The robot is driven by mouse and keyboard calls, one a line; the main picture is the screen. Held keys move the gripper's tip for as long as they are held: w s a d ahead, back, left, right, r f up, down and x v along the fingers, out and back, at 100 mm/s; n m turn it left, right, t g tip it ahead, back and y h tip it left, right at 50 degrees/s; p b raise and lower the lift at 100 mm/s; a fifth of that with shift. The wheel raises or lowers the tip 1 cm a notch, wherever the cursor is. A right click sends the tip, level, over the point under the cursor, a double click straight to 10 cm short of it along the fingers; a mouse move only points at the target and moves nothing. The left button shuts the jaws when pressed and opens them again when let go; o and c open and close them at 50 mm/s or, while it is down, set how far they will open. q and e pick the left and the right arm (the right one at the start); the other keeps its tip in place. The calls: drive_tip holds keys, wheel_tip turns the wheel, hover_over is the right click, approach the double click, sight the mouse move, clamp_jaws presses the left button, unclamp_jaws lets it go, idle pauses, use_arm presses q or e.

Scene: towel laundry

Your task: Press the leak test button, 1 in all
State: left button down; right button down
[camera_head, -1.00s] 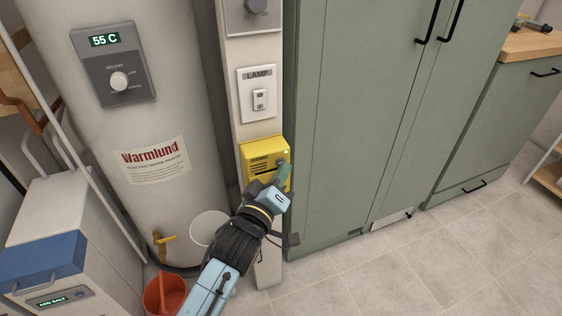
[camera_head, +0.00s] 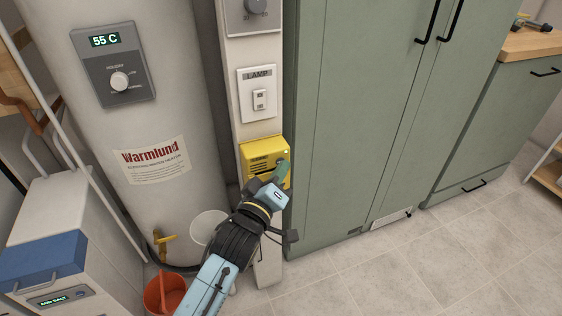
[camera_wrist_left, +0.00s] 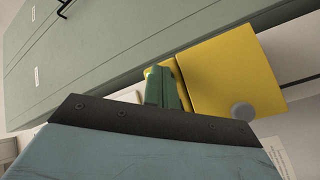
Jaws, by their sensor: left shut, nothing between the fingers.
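The yellow leak alarm box (camera_head: 257,151) is mounted on the pale wall post below the lamp switch, with dark slots and a small light on its front. My left gripper (camera_head: 281,169) is shut and empty, its green fingertips at the right part of the box's front. The fingertips cover the spot where a grey button showed earlier; I cannot tell whether they touch it. In the left wrist view, the shut green fingers (camera_wrist_left: 163,88) overlap the yellow box (camera_wrist_left: 235,68), and a grey round knob (camera_wrist_left: 242,111) shows on it. My right gripper is not in view.
The lamp switch (camera_head: 259,96) is just above the box. A tall green cabinet (camera_head: 345,120) stands close on the right, and the white water heater (camera_head: 165,110) on the left. A red bucket (camera_head: 163,292) is on the floor below.

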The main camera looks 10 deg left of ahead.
use_arm(q)
drive_tip(key=shift+s+d+p, duration=0.35)
drive_tip(key=shift+s+p, duration=0.1)
drive_tip(key=shift+s, duration=0.25)
drive_tip(key=s, duration=0.1)
drive_tip(key=s+d+p, duration=0.1)
drive_tip(key=s, duration=0.1)
drive_tip(key=s+d, duration=0.1)
drive_tip(key=shift+s+d+p, duration=0.15)
drive_tip(key=shift+s+p, duration=0.05)
drive_tip(key=shift+p, duration=0.2)
idle(0.6)
